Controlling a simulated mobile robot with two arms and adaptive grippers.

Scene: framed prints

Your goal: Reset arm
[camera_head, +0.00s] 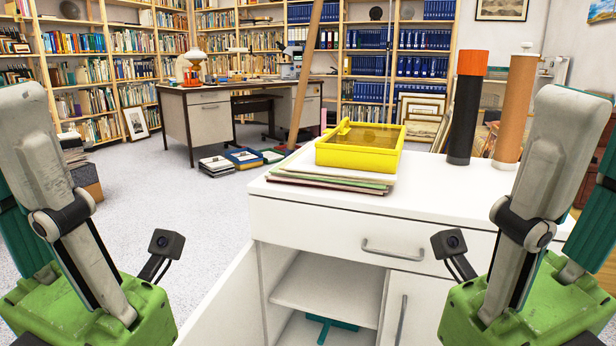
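My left arm comes in at the left edge and my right arm at the right edge, both folded with their green housings low in the picture. The fingers of both grippers are out of the picture. A white cabinet (440,200) stands in front of me. Its lower left door (225,305) is open, showing a shelf (330,288) and a dark teal object (331,324) below it. The drawer (370,240) above is shut. A yellow box (360,148) sits on a stack of folders (330,178) on the cabinet top.
Two upright tubes, one black and orange (465,110), one brown (515,110), stand at the cabinet top's right. Behind are a desk (210,125), bookshelves (110,60), and floor books (245,157). A wooden pole (306,75) leans there.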

